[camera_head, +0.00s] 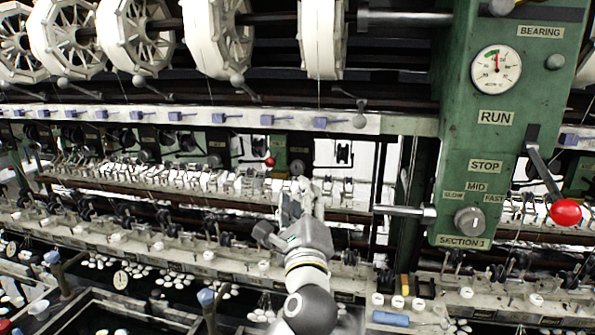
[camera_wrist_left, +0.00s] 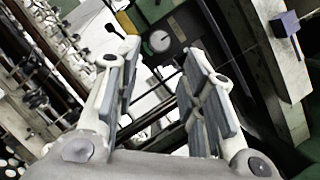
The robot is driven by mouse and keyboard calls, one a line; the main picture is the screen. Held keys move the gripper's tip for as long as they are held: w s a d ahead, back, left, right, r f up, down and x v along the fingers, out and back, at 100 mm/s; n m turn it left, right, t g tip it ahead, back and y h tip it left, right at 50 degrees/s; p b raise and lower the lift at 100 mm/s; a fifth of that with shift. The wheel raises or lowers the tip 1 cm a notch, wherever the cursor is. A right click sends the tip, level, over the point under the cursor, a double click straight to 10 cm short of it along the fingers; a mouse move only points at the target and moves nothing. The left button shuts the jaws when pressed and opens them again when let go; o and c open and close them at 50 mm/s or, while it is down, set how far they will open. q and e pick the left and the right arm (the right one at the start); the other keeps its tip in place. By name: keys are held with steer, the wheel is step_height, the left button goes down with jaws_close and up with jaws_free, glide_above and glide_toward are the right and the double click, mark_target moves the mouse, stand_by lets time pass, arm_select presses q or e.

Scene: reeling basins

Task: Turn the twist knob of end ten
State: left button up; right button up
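My left gripper (camera_head: 298,195) reaches up from the bottom middle in the head view, in front of the rail of small white fittings. In the left wrist view the two fingers of the gripper (camera_wrist_left: 165,75) stand apart with nothing between them. No label for end ten is readable, so I cannot tell which knob is its twist knob. Small white round knobs (camera_head: 398,301) sit along the lower rail, right of my left arm. A larger grey knob (camera_head: 469,220) is on the green panel. My right gripper is in neither view.
The green control panel (camera_head: 480,140) with a dial (camera_head: 496,69) and a red-ended lever (camera_head: 565,212) stands at the right. White reels (camera_head: 215,38) hang along the top. Purple blocks (camera_head: 268,120) line the pale upper rail. Dark basins (camera_head: 110,312) lie at lower left.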

mark_target(297, 171)
arm_select(q)
steer(key=p+x, duration=0.2)
steer(key=x, duration=0.4)
steer(key=shift+w+r, duration=0.2)
steer(key=shift+w, duration=0.75)
steer(key=shift+c, duration=0.4)
steer(key=c, duration=0.7)
steer(key=shift+o, duration=0.2)
steer(key=shift+a+m+h+p, duration=0.15)
steer(key=shift+m+h+p, duration=0.15)
steer(key=shift+m+p, duration=0.35)
steer(key=shift+f+m, duration=0.1)
steer(key=shift+m, duration=0.15)
steer(key=o, duration=0.7)
